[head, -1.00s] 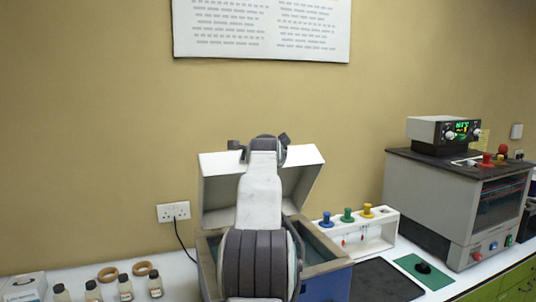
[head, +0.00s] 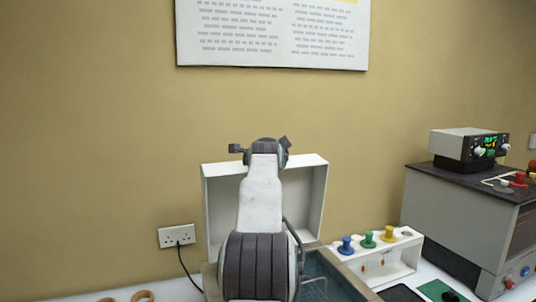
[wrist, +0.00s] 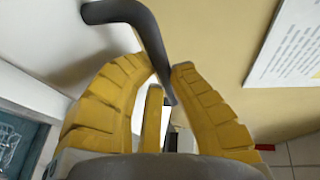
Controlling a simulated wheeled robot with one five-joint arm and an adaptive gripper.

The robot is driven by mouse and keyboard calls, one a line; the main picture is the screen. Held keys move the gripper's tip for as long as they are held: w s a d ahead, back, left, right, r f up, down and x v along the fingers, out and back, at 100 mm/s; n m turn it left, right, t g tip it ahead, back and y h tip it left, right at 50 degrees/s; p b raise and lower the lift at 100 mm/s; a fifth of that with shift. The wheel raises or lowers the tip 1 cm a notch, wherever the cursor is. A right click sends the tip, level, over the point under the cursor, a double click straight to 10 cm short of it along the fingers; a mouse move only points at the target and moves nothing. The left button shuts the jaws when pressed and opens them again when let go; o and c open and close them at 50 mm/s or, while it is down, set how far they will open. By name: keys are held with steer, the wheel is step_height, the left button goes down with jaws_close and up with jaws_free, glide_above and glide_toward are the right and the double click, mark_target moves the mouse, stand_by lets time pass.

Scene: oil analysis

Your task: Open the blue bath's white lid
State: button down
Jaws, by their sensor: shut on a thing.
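The white lid (head: 312,200) stands up nearly vertical at the back of the bath in the head view, its hollow inner side facing me. The bath (head: 350,277) is open below it, with a pale rim and a dark teal inside; my arm hides much of it. My gripper's yellow fingers (wrist: 161,70) are closed around the lid's dark bent handle (wrist: 138,14) in the wrist view. The lid's white surface (wrist: 50,35) fills the left of that view. In the head view my arm covers the middle of the lid, and the fingers are hidden.
A white stand with blue, green and yellow knobs (head: 368,240) is right of the bath. A grey instrument (head: 450,220) with a display unit (head: 470,147) on top stands further right. A wall socket (head: 177,236) with a cable is at left. The wall is close behind the lid.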

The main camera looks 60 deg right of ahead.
steer(key=shift+a+r, duration=0.1)
steer(key=shift+r, duration=0.45)
steer(key=c, duration=1.2)
jaws_free()
steer(key=shift+s, duration=0.15)
steer(key=shift+o, duration=0.6)
steer(key=shift+a+f, duration=0.1)
steer(key=shift+f, duration=0.05)
steer(key=v, duration=1.2)
